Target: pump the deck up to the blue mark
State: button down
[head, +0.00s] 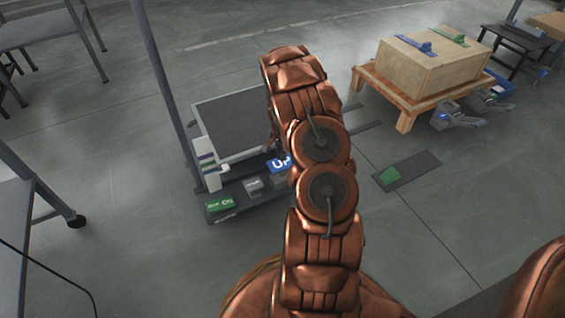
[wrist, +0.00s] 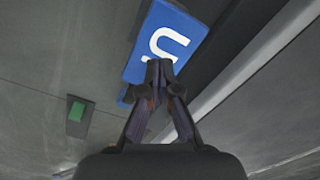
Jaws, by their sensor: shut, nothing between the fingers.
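The lift's dark deck (head: 238,122) sits low at the left of my arm in the head view. A white upright scale (head: 207,168) with coloured bands stands at its near left corner; a pale pointer lies beside it. The bands are too small to read surely. The blue UP pedal (head: 279,164) is at the front of the lift, partly hidden by my arm. In the wrist view the blue pedal (wrist: 160,42) shows a white U. My gripper (wrist: 159,68) is shut and empty, its tips overlapping the pedal's near edge. I cannot tell whether they touch.
A grey pedal (head: 253,186) and a green pedal (head: 220,205) sit left of the blue one. A dark floor plate (head: 418,168) with a green block (head: 390,176) lies to the right. A wooden crate (head: 432,60) stands on a low wooden stand behind it.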

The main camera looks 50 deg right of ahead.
aim_at(282, 166)
jog(key=shift+f, duration=0.1)
jog(key=shift+f+b, duration=0.5)
jog(key=shift+f, duration=2.85)
jog(key=shift+r+p, duration=1.15)
jog(key=shift+r, duration=2.25)
jog(key=shift+f, duration=0.1)
jog(key=shift+f, duration=1.75)
jog(key=shift+r+p, duration=0.55)
jog(key=shift+r, duration=1.3)
